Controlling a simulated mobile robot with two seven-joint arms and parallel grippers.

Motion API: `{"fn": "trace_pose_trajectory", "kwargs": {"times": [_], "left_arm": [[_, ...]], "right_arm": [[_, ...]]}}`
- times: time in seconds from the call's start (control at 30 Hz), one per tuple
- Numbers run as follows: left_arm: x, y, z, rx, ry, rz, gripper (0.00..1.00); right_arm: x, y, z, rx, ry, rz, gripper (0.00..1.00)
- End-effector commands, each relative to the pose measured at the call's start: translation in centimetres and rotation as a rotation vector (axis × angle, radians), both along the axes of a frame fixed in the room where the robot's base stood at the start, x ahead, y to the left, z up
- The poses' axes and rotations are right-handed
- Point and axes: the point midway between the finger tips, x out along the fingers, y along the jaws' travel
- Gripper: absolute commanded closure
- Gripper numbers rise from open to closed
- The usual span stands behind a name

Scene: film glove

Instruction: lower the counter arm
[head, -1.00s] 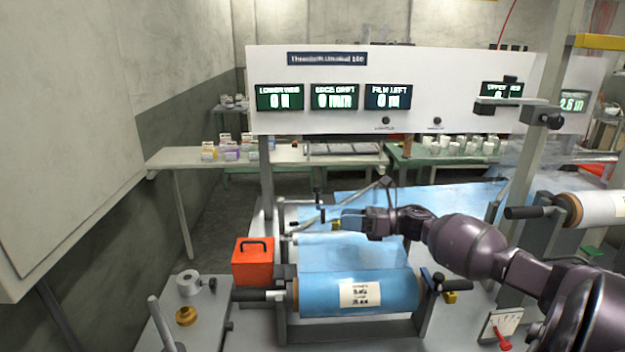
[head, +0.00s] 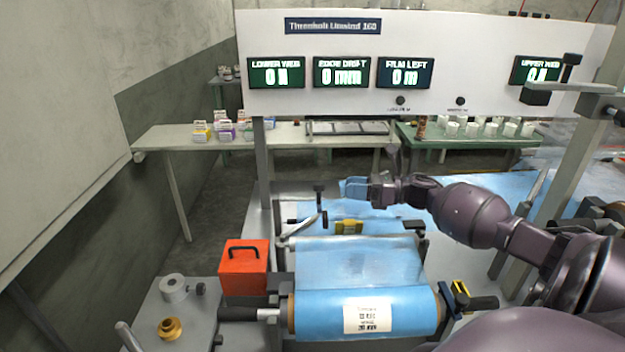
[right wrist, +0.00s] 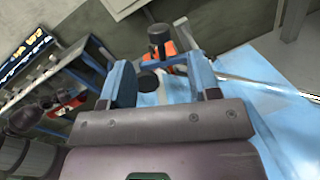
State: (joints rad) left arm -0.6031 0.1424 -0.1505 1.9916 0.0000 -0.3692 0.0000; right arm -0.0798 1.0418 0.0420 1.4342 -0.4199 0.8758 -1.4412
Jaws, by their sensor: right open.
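My right gripper (head: 352,188) reaches in from the right above the blue film, blue fingertips pointing left. In the right wrist view its two blue fingers (right wrist: 165,84) are apart, with nothing visibly clamped. A slim metal arm (head: 302,229), which may be the counter arm, slants upward beyond the front roll. An upright black-topped handle (head: 319,189) stands just left of my fingertips, apart from them. In the right wrist view a black knob (right wrist: 150,80) appears between the fingers and a black cylinder (right wrist: 157,38) beyond them. Which part is the counter arm is not certain. My left gripper is not in view.
A labelled blue film roll (head: 400,312) lies in front, with a yellow block (head: 347,227) behind it. A red box (head: 244,268) stands left of the roll. A display panel (head: 440,100) spans the back. A grey post (head: 585,150) rises at the right.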

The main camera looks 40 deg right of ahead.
Motion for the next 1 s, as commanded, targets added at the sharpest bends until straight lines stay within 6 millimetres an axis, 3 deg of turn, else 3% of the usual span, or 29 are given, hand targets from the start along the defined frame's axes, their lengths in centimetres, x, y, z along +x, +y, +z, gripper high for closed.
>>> {"fn": "trace_pose_trajectory", "kwargs": {"times": [0.6,1.0], "left_arm": [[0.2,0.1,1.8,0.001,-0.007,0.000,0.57],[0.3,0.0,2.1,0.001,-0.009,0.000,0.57]], "right_arm": [[6.7,5.7,0.2,0.001,-0.002,0.000,0.44],[8.1,6.9,0.0,0.000,0.000,0.000,0.44]]}}
